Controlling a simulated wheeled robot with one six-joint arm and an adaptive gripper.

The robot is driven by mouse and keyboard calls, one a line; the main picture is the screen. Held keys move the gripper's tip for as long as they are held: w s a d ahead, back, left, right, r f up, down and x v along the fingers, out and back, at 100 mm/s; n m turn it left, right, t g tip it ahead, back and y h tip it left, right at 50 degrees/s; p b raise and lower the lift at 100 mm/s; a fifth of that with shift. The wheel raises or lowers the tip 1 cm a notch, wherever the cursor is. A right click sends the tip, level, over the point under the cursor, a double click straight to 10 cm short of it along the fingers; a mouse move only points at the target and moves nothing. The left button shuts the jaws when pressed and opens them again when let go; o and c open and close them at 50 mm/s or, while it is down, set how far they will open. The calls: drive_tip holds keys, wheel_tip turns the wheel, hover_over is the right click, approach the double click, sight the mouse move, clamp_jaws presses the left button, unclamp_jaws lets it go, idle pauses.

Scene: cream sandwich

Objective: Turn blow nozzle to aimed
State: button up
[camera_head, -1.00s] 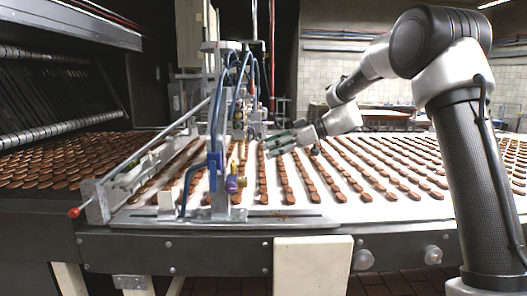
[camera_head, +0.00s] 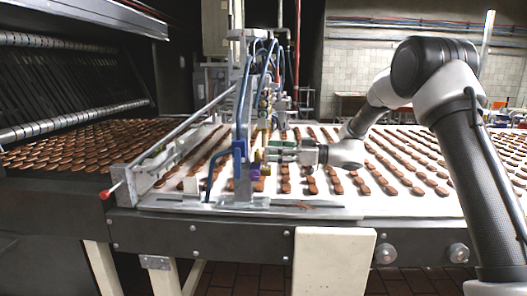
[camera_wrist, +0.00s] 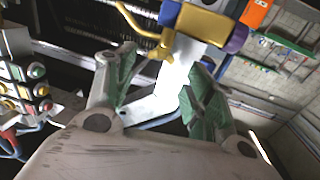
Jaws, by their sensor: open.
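A brass-yellow fitting with a bent yellow tube, seemingly the blow nozzle, shows in the wrist view (camera_wrist: 203,23), just beyond my fingers. A purple knob (camera_wrist: 237,39) sits on its right side. In the head view the purple knob (camera_head: 254,173) is low on the upright post beside the blue clamp (camera_head: 239,150). My gripper (camera_head: 272,151) reaches in from the right, level above the belt, with its green-padded fingers close to the fitting. In the wrist view the fingers (camera_wrist: 160,88) are apart with nothing held between them. Whether they touch the fitting cannot be told.
The white belt (camera_head: 330,207) carries rows of brown biscuits under my arm. Blue hoses (camera_head: 262,45) hang above. A panel with coloured buttons (camera_wrist: 30,85) is at left in the wrist view.

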sight(258, 150)
drive_tip(key=shift+w+a, duration=0.2)
drive_tip(key=shift+a, duration=0.75)
drive_tip(key=shift+w+a, duration=0.2)
drive_tip(key=shift+a, duration=0.7)
drive_tip(key=shift+c, duration=0.2)
drive_tip(key=c, duration=1)
drive_tip(key=shift+s+a+m+t+h, duration=0.1)
drive_tip(key=shift+m+t+h, duration=0.15)
drive_tip(key=shift+m+t, duration=0.4)
drive_tip(key=shift+s+d+m+t+h, duration=0.15)
drive_tip(key=shift+m+t+h, duration=0.2)
drive_tip(key=shift+t, duration=0.55)
drive_tip(key=shift+s+a+m+t+h, duration=0.1)
drive_tip(key=shift+a+m+t+h, duration=0.1)
drive_tip(key=shift+m+t, duration=0.5)
drive_tip(key=o, duration=1)
drive_tip(key=shift+o, duration=0.2)
